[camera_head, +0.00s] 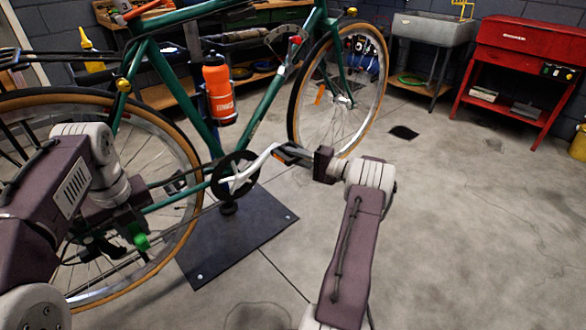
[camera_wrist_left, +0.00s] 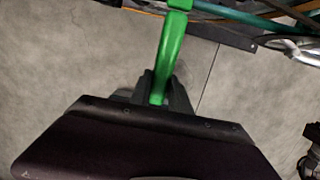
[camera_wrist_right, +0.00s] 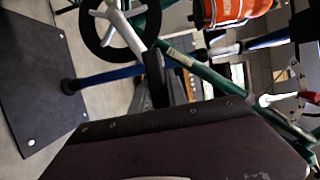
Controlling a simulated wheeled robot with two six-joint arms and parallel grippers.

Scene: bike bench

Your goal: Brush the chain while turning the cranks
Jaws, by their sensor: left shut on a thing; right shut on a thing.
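My left gripper (camera_head: 138,232) is shut on the green handle of a brush (camera_wrist_left: 172,45), beside the lower part of the rear wheel. The brush's far end reaches toward the chain run at the top of the left wrist view; whether its bristles touch the chain cannot be told. The chain runs between the rear wheel and the black chainring (camera_head: 235,178). My right gripper (camera_head: 306,158) is shut on the pedal (camera_head: 288,153) at the end of the silver crank (camera_head: 258,163), which points right and slightly up in the head view. The crank and chainring (camera_wrist_right: 88,28) also show in the right wrist view.
The green bicycle (camera_head: 165,72) is held over a dark floor plate (camera_head: 250,235). An orange bottle (camera_head: 218,92) sits on its frame. A grey sink (camera_head: 432,28) and a red bench (camera_head: 520,40) stand at the back right. The floor at right is mostly clear.

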